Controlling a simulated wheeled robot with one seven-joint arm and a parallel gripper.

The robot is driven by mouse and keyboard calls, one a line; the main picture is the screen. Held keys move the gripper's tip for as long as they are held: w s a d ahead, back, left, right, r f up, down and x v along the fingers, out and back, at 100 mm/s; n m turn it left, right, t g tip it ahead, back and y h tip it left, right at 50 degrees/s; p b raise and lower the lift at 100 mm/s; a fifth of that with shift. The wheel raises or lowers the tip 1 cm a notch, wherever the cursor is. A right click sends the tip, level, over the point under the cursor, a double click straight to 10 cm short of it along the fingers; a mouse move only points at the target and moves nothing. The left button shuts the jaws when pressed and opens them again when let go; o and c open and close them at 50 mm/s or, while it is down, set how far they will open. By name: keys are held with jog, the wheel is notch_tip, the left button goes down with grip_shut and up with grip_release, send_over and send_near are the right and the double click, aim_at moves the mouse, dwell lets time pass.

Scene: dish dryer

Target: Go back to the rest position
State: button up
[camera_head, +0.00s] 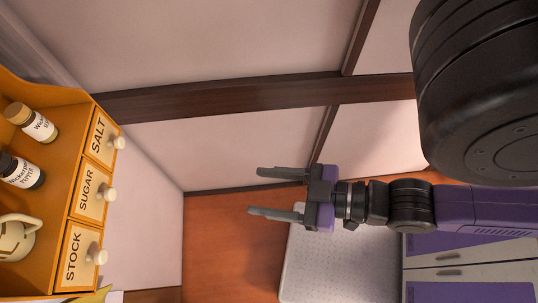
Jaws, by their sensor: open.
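My gripper (277,192) reaches in from the right, with its two grey fingers pointing left. The fingers are spread apart and nothing is between them. In this view it lies over the pale wall and the brown-orange surface (225,240). My purple and black arm fills much of the right side and hides what is behind it.
A wooden shelf unit (62,255) with drawers labelled SALT, SUGAR and STOCK stands at the left. Two jars (38,127) (22,172) and a cream mug (15,240) are on it. A white perforated panel (340,265) lies below my gripper, beside purple-and-white cabinet fronts (470,275).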

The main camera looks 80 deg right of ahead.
jog(key=shift+s+r, duration=0.1)
jog(key=shift+s, duration=0.1)
